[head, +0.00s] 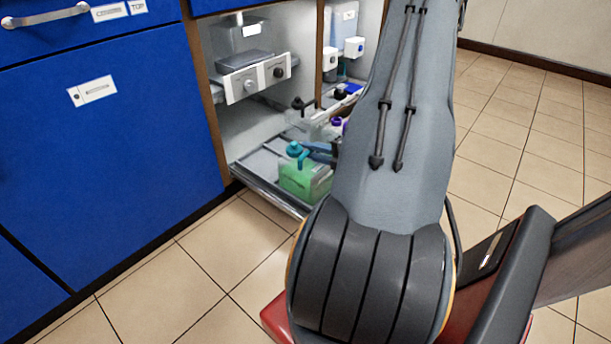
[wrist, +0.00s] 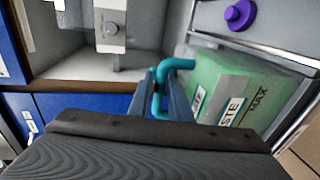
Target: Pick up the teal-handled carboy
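The teal-handled carboy (head: 303,180) is a green, box-shaped container with a teal top, near the front of the low pull-out tray (head: 238,172). In the wrist view its green body (wrist: 235,85) carries a WASTE label and a MAX mark. Its teal handle (wrist: 178,64) rises at the left of the body and runs down between my blue fingers. My gripper (wrist: 163,85) has its fingers close together with the handle filling the gap, so it looks shut on the handle. In the head view my arm hides most of the gripper (head: 321,152) and the carboy's right side.
A carboy with a black top (head: 300,106) stands farther back, and a purple cap (wrist: 239,15) shows beside the green carboy. A white-fronted device (head: 255,79) stands above the tray. Blue cabinet fronts (head: 110,140) are at left; the tiled floor (head: 190,270) in front is clear.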

